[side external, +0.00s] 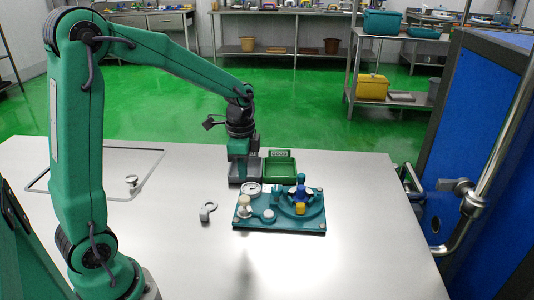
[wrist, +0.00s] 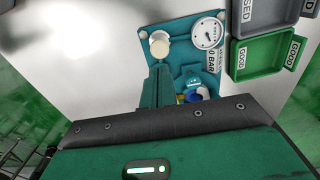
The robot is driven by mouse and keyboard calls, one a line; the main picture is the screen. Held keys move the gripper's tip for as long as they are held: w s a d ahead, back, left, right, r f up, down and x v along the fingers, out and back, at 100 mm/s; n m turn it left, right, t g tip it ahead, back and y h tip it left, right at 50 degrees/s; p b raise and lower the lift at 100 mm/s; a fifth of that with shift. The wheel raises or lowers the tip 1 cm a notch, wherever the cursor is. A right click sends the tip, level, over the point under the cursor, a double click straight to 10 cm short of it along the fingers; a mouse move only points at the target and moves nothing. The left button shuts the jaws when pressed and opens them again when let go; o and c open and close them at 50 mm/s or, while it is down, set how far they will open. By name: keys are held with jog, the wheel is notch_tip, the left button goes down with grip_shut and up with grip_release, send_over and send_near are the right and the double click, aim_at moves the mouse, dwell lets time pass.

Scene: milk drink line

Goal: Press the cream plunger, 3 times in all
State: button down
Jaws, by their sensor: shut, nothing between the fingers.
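The cream plunger (side external: 244,202) stands upright at the left front of the teal board (side external: 270,226). Its round cream cap (wrist: 160,46) shows clearly in the wrist view, near the board's edge. My gripper (side external: 239,180) points down, with its tips a little above the plunger in the side picture. In the wrist view my gripper (wrist: 160,70) is shut and empty, its tips just below the cap in the picture. A gap shows between tips and cap, and I see no contact. The exact height above the cap is hard to tell.
The board also carries a round dial gauge (side external: 252,189), a blue fitting (side external: 301,182) and a yellow piece (side external: 299,208). A green GOOD tray (side external: 279,168) and a grey tray (wrist: 262,15) sit behind. A grey hook-shaped part (side external: 208,211) lies left; the front table is clear.

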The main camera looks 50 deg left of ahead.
notch_tip(320, 180, up, 5)
jog(key=shift+r, duration=0.1)
dwell(3.1)
jog(key=s+d+r+n+t, duration=0.2)
jog(key=s+d+n, duration=0.1)
jog(key=s, duration=0.4)
jog(key=s+d+r+n+t, duration=0.3)
jog(key=s+n, duration=0.3)
jog(key=s, duration=0.2)
jog(key=shift+s+t, duration=0.3)
jog(key=shift+w+r, duration=0.15)
